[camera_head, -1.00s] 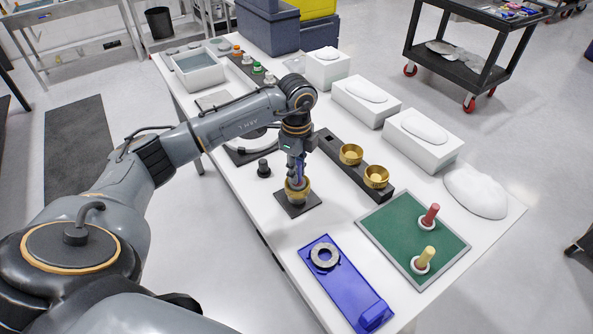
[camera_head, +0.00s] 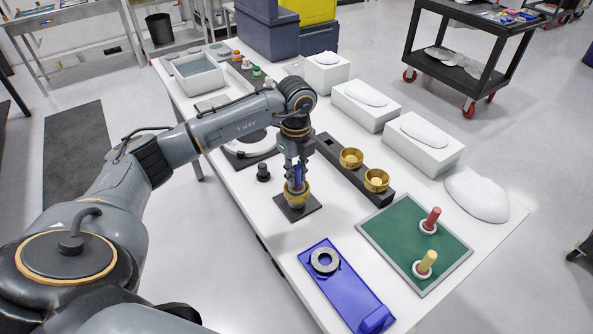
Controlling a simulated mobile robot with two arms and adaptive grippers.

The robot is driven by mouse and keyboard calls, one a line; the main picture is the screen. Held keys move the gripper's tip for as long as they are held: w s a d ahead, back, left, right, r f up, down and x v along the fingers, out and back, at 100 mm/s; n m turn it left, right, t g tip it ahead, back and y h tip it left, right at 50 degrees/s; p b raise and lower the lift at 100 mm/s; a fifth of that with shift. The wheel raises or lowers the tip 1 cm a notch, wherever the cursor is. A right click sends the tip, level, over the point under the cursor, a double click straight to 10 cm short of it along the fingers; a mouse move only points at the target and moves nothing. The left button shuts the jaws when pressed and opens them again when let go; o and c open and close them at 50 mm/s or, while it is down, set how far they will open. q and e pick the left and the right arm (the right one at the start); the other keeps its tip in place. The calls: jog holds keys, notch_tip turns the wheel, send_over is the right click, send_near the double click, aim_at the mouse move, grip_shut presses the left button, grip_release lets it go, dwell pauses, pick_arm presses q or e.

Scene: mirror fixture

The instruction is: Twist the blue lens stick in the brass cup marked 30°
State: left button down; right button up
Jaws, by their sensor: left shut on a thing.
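The blue lens stick (camera_head: 298,171) stands upright in a brass cup (camera_head: 296,197) on a small dark square plate (camera_head: 309,207) at the middle of the table. My left gripper (camera_head: 297,180) points down from above the cup and is shut on the stick's upper part. Its fingers hide much of the stick. Any 30° mark on the cup is too small to read. My right gripper is not in view.
A dark block with two brass cups (camera_head: 351,158) lies right of the held stick. A green tray (camera_head: 390,240) holds a red and a yellow stick upright. A blue fixture (camera_head: 343,287) with a grey ring is in front. A black knob (camera_head: 263,172) stands just left.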

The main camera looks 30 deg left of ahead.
pick_arm(q)
jog(key=n+p, duration=0.1)
jog(key=n, duration=0.3)
jog(key=shift+s+n+p, duration=0.1)
jog(key=shift+n+p, duration=0.2)
jog(key=shift+n, duration=0.9)
jog(key=m+b, duration=0.1)
jog(key=m, duration=0.2)
jog(key=shift+f+m, duration=0.15)
jog(key=shift+m, duration=0.25)
jog(key=m+b, duration=0.1)
jog(key=m, duration=0.3)
jog(key=shift+m, duration=0.8)
